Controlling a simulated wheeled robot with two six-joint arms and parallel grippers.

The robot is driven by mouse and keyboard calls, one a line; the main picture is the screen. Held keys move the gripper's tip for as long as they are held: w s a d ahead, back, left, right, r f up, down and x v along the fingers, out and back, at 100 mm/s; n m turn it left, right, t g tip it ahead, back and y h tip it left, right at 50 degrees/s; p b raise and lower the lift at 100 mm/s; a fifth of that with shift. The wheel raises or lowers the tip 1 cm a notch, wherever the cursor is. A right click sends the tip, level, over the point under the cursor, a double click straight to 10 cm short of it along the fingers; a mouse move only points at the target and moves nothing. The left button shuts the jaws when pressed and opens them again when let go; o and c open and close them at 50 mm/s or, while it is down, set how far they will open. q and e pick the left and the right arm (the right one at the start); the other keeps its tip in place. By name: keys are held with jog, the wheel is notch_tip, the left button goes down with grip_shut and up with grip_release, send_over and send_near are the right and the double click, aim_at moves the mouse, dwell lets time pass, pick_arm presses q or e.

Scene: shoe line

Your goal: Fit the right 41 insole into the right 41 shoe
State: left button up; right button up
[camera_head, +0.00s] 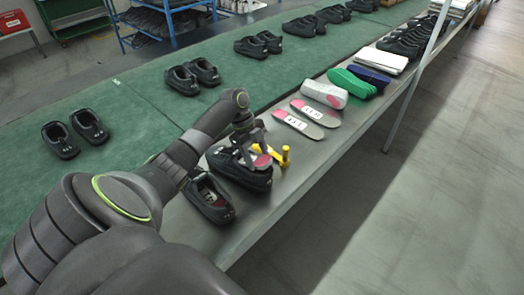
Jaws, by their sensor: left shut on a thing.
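My left gripper (250,155) reaches in from the left, low over a black shoe (240,172) on the grey bench strip. It is shut on an insole, of which a pink and grey part (262,161) shows at the shoe's opening. I cannot tell how far the insole is inside, as the gripper hides much of it. The other black shoe of this pair (210,197) stands beside it, to the left, with its opening up and something reddish inside. The size marks are too small to read. My right gripper is not in view.
A yellow tool (284,156) is close to the right of the gripper. Two labelled insoles (298,124) (316,112), a white-pink piece (324,94) and green insoles (351,82) lie further along the grey bench (330,150). More black shoes (192,75) stand on the green belt (140,100).

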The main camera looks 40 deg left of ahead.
pick_arm(q)
jog(key=shift+a+f+b, duration=0.35)
jog(key=shift+a+b, duration=0.05)
jog(key=shift+a, duration=0.45)
jog(key=shift+d+f+y, duration=0.15)
jog(key=shift+f+y, duration=0.45)
jog(key=shift+f, duration=0.15)
jog(key=shift+s, duration=0.1)
jog(key=o, duration=1.1)
jog(key=shift+f, duration=0.1)
jog(key=shift+c, duration=0.2)
jog(key=shift+r+p, duration=0.55)
jog(key=shift+r, duration=0.15)
jog(key=shift+r+p, duration=0.85)
jog(key=shift+r, duration=0.05)
